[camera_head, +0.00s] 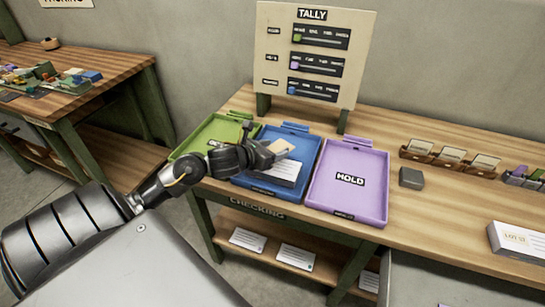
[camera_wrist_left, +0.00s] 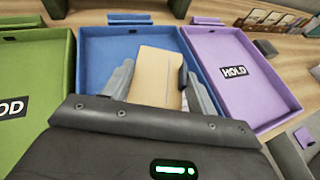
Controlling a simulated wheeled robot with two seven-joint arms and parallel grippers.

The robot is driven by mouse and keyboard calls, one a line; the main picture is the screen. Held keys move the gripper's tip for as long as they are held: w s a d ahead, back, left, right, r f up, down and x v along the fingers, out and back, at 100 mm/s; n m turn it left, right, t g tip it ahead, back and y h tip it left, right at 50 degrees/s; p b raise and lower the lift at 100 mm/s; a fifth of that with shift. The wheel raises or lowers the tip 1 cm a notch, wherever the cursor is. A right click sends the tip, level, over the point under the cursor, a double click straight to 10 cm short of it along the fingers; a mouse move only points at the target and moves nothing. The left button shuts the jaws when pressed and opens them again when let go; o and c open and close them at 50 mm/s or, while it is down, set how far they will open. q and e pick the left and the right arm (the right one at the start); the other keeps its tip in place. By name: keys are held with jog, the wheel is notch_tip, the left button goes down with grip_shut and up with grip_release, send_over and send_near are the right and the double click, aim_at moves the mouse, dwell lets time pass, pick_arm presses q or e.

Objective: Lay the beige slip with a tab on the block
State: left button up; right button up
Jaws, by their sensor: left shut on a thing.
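My left gripper (camera_head: 268,152) is over the blue tray (camera_head: 308,160), and its two fingers (camera_wrist_left: 162,92) are shut on the beige slip (camera_wrist_left: 157,75). The slip also shows in the head view (camera_head: 283,148) as a small tan piece at the fingertips. Its tab cannot be made out clearly. A white card with printed lines (camera_head: 287,172) shows just below the slip, in the blue tray. A small dark grey block (camera_head: 411,178) sits on the table right of the purple tray, with nothing on top. My right gripper is not in view.
The green tray (camera_head: 192,142) is left of the blue one, and the purple HOLD tray (camera_head: 376,172) is right. A TALLY board (camera_head: 312,88) stands behind. Card holders (camera_head: 450,158) and a white box (camera_head: 515,241) are at right. Bare wood surrounds the block.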

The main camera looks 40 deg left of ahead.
pick_arm(q)
notch_tip(320, 180, down, 3)
jog(key=shift+r, duration=0.1)
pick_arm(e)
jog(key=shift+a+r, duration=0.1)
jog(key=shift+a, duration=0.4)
